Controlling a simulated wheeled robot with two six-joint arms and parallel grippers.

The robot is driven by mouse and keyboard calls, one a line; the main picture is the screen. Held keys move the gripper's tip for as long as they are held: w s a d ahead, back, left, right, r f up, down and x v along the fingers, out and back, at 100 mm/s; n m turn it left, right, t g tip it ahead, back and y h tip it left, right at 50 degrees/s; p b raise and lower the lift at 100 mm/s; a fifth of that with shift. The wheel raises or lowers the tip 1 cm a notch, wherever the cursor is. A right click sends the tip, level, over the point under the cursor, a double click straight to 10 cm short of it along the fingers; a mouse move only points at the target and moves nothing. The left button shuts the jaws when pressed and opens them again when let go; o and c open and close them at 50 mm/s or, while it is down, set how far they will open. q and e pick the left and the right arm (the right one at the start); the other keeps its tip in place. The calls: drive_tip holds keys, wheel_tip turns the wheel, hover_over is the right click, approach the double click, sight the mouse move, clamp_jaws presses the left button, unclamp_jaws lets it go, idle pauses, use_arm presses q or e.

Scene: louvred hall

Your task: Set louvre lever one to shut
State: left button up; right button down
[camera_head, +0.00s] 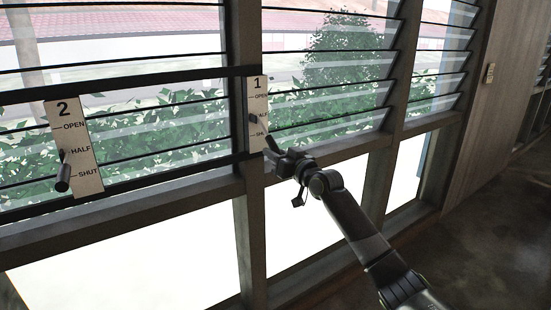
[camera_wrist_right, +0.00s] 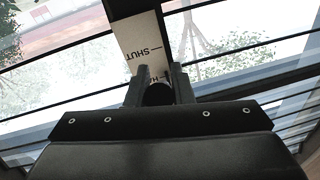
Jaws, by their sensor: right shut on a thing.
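The plate marked 1 (camera_head: 257,84) is on the dark window post, with OPEN at the top, HALF in the middle and SHUT at the bottom. Its dark lever (camera_head: 252,118) shows at the plate's left edge, near the HALF mark; its exact setting is hard to tell. My right gripper (camera_head: 272,145) reaches to the plate from the lower right. In the right wrist view, my right gripper (camera_wrist_right: 158,90) is shut on the round dark end of the lever (camera_wrist_right: 158,95). The plate (camera_wrist_right: 140,40) appears upside down there, with SHUT readable. My left gripper is not in view.
Louvre slats (camera_head: 330,100) fill the windows around the posts. A small wall fitting (camera_head: 490,73) is at the right. The floor (camera_head: 480,240) at right looks clear.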

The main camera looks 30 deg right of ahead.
idle(0.3)
drive_tip(key=c, duration=1.3)
unclamp_jaws()
drive_tip(key=shift+w+f, duration=0.1)
drive_tip(key=shift+f, duration=0.05)
drive_tip(key=shift+s+d+f+p, duration=0.25)
drive_tip(key=shift+s+d, duration=0.25)
drive_tip(key=shift+s, duration=2.35)
drive_tip(key=shift+s+d+f+p, duration=0.15)
drive_tip(key=shift+s+d+p, duration=0.3)
drive_tip(key=shift+s, duration=2.45)
drive_tip(key=shift+s+d+f+p, duration=0.2)
drive_tip(key=shift+s+d, duration=0.4)
drive_tip(key=shift+s, duration=2.25)
drive_tip(key=shift+f, duration=0.1)
